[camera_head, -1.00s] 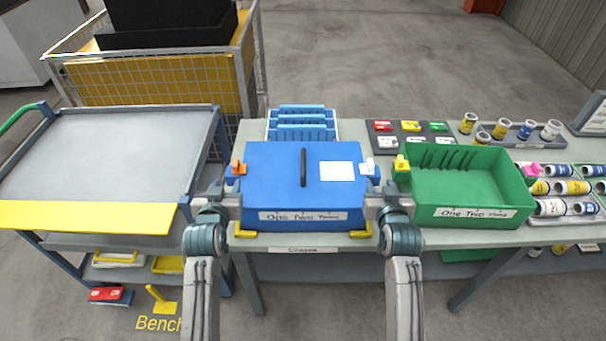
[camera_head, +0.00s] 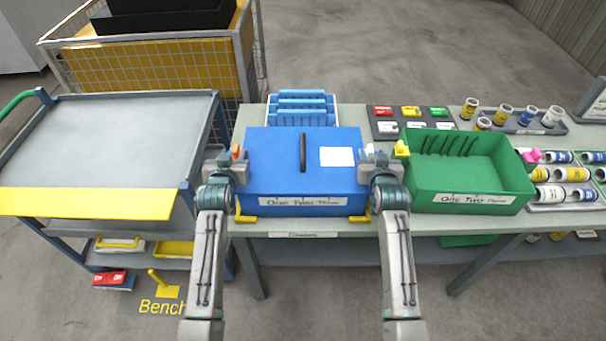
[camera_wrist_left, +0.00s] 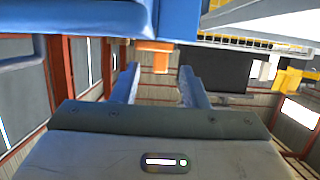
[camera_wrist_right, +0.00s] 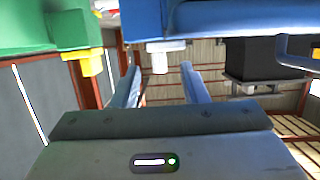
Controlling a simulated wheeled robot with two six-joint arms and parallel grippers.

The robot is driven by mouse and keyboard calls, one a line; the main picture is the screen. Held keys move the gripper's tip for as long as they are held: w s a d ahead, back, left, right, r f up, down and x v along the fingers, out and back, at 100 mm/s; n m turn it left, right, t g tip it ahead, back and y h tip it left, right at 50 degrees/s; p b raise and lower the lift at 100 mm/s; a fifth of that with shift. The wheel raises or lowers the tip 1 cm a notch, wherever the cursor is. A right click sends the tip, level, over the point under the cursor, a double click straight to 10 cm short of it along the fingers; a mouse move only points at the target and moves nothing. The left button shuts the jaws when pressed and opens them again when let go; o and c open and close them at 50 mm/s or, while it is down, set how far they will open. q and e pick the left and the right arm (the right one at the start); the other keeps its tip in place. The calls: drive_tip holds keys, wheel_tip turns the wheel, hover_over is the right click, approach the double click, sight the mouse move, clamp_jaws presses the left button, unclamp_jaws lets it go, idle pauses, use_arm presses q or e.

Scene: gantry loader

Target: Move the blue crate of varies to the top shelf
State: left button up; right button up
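The blue crate (camera_head: 270,172) stands closed on the bench, with a black bar and a white card on top and a "One Two Three" label in front. It has an orange tab at its left side (camera_head: 236,152) and a white tab at its right. My left gripper (camera_head: 226,164) is at its left side; in the left wrist view its open fingers (camera_wrist_left: 158,82) are apart, below the orange tab (camera_wrist_left: 155,46). My right gripper (camera_head: 380,164) is at its right side; its open fingers (camera_wrist_right: 160,82) are below the white tab (camera_wrist_right: 159,58). Neither holds anything.
A green crate (camera_head: 470,180) stands close to the right arm. Blue racks (camera_head: 302,108) stand behind the blue crate. Yellow brackets (camera_head: 262,219) sit at its front corners. A cart with a bare grey top shelf (camera_head: 120,135) and yellow front strip stands left. Cans and trays fill the bench's right.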

use_arm(q)
drive_tip(key=shift+x, duration=1.3)
use_arm(e)
drive_tip(key=shift+x, duration=1.3)
use_arm(q)
clamp_jaws()
use_arm(e)
clamp_jaws()
use_arm(q)
drive_tip(key=shift+r, duration=0.3)
use_arm(e)
drive_tip(key=shift+w+r, duration=0.1)
drive_tip(key=shift+r, duration=0.2)
